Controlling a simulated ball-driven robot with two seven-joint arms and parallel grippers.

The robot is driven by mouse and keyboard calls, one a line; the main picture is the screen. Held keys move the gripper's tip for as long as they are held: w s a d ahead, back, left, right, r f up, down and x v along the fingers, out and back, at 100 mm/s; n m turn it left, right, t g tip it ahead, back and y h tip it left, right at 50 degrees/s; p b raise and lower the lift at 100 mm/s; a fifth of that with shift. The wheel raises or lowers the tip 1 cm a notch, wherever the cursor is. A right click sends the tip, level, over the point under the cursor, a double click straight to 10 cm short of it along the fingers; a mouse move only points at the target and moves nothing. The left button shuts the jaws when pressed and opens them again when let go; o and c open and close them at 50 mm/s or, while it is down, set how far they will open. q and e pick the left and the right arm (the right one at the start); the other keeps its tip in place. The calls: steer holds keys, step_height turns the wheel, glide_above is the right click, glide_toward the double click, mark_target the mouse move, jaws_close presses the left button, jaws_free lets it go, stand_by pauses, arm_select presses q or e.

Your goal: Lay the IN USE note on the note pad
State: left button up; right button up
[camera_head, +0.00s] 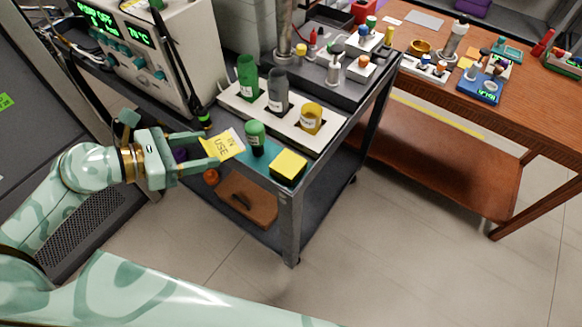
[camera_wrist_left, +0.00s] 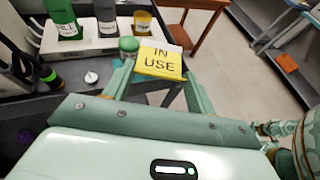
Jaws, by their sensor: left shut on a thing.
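The yellow IN USE note (camera_head: 224,146) is between the fingertips of my left gripper (camera_head: 210,149), which is shut on it. In the left wrist view the note (camera_wrist_left: 160,61) shows its black lettering, ahead of the fingers. The note pad (camera_head: 290,164) is a yellow block with a dark base at the near corner of the grey cart. The held note is to the left of the pad and apart from it, with a green-capped bottle (camera_head: 256,138) between them. In the left wrist view the pad cannot be made out.
A white rack (camera_head: 320,142) with green, grey and yellow containers stands behind the pad. An instrument with a green display (camera_head: 165,50) and a dark probe (camera_head: 204,119) are to the left. A wooden table (camera_head: 450,110) stands at the right.

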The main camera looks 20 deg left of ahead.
arm_select(q)
steer(key=w+d+f, duration=0.2)
steer(key=d+f, duration=0.1)
steer(key=w+d+f+b, duration=0.1)
steer(key=w+d+f, duration=0.2)
steer(key=d, duration=0.1)
steer(key=w+d+f+b, duration=0.1)
steer(key=w+d+f, duration=0.1)
steer(key=d+f, duration=0.1)
steer(key=shift+w+d+f, duration=0.25)
steer(key=shift+w+f, duration=0.05)
steer(key=shift+w, duration=0.05)
steer(key=f+b, duration=0.1)
steer(key=f, duration=0.1)
steer(key=f+b, duration=0.1)
steer(key=shift+w+d+f+b, duration=0.1)
steer(key=shift+d+f+b, duration=0.2)
steer(key=shift+f, duration=0.1)
steer(key=shift+a+r, duration=0.1)
steer(key=shift+r, duration=0.05)
